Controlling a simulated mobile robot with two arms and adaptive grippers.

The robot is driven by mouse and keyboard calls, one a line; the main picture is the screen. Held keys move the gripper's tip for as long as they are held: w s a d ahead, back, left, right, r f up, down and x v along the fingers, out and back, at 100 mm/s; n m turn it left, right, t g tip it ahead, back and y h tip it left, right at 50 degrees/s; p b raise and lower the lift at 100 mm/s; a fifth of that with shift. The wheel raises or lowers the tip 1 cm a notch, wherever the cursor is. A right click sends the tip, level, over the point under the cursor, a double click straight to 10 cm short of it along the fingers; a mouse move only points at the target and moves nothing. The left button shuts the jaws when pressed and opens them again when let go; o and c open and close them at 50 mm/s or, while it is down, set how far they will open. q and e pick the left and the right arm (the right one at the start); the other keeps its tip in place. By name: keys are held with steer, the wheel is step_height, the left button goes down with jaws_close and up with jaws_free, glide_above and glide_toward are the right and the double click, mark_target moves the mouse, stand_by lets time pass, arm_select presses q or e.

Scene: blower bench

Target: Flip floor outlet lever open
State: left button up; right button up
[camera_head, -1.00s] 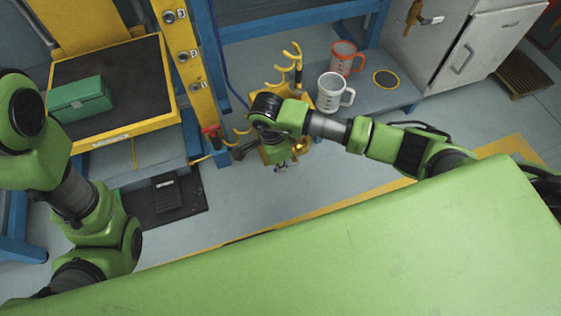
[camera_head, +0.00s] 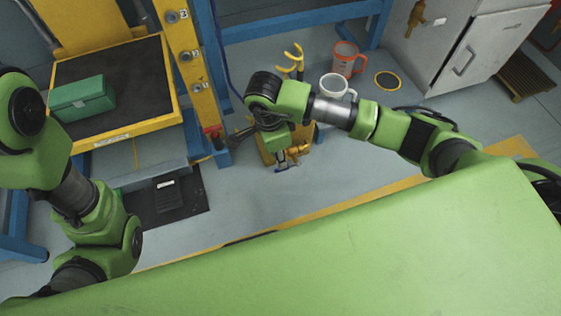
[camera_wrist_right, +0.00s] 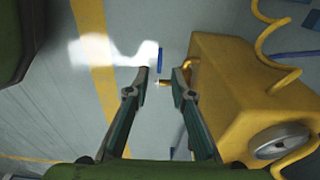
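The yellow blower box (camera_wrist_right: 222,90) fills the right of the right wrist view. A short brass outlet fitting (camera_wrist_right: 166,83) sticks out of its near side, with a thin blue piece (camera_wrist_right: 159,60), apparently the lever, at its end. My right gripper (camera_wrist_right: 161,71) is open, its fingertips apart, with the fitting and blue piece near and between the tips. Contact cannot be told. In the head view, my right gripper (camera_head: 283,158) points down in front of the yellow box, partly hidden by my wrist. My left arm shows at the left, but its gripper is out of view.
A green case (camera_head: 82,98) lies on the yellow-edged bench at left. A blue post frame stands left of the box. Bright white blur (camera_wrist_right: 110,50) covers floor in the wrist view.

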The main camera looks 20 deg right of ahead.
mark_target(277, 169)
step_height(277, 169, up, 6)
steer(key=shift+a, duration=0.35)
